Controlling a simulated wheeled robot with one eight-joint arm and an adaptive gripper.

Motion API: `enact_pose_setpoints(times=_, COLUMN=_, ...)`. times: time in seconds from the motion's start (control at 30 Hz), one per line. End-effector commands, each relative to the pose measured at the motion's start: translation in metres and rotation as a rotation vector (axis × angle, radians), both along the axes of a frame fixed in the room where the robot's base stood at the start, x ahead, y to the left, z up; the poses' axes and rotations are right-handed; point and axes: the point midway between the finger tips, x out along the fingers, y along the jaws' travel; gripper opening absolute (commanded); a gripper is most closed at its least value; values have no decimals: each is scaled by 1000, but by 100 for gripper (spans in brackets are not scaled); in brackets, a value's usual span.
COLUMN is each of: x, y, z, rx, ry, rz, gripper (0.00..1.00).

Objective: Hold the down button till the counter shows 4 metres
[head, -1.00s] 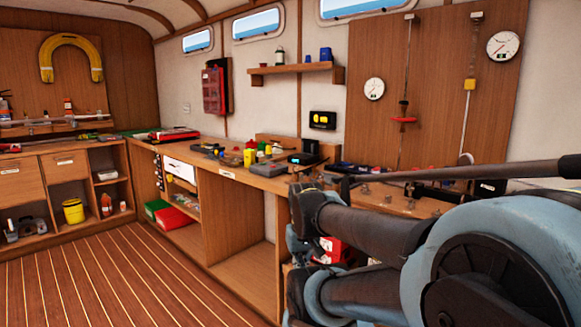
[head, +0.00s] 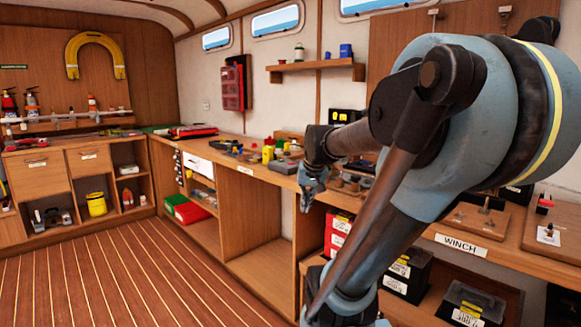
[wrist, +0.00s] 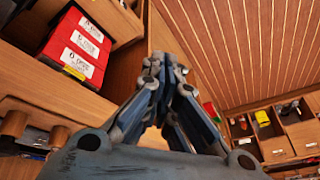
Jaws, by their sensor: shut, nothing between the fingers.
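My gripper (head: 306,200) is shut and empty in the head view, pointing down in front of the bench's front edge. In the wrist view its closed fingers (wrist: 163,65) show over the bench front and the plank floor. A black box with yellow lit marks (head: 342,116), which looks like the counter, is on the wall behind the bench. My arm stands close to its right side, and its reading is too small to tell. I cannot make out the down button. A label reading WINCH (head: 461,245) is on the bench front at the right, with my arm covering much of the bench beside it.
A small red-topped fitting (head: 545,202) stands on a wooden board at the far right. Red boxes (wrist: 78,45) and black boxes (head: 405,272) sit on shelves below the bench. Tools and bottles crowd the bench top. The plank floor (head: 130,270) at the left is clear.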

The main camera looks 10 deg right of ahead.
Motion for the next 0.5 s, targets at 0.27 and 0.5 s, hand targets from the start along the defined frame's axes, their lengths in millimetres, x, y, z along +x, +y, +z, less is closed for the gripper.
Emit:
enact_pose_setpoints(times=0.27, x=119, y=1, z=68, rx=88, ry=-106, rz=-103, gripper=0)
enact_pose_setpoints(times=0.5, x=223, y=-3, z=112, rx=169, ry=-196, rz=-194, gripper=0)
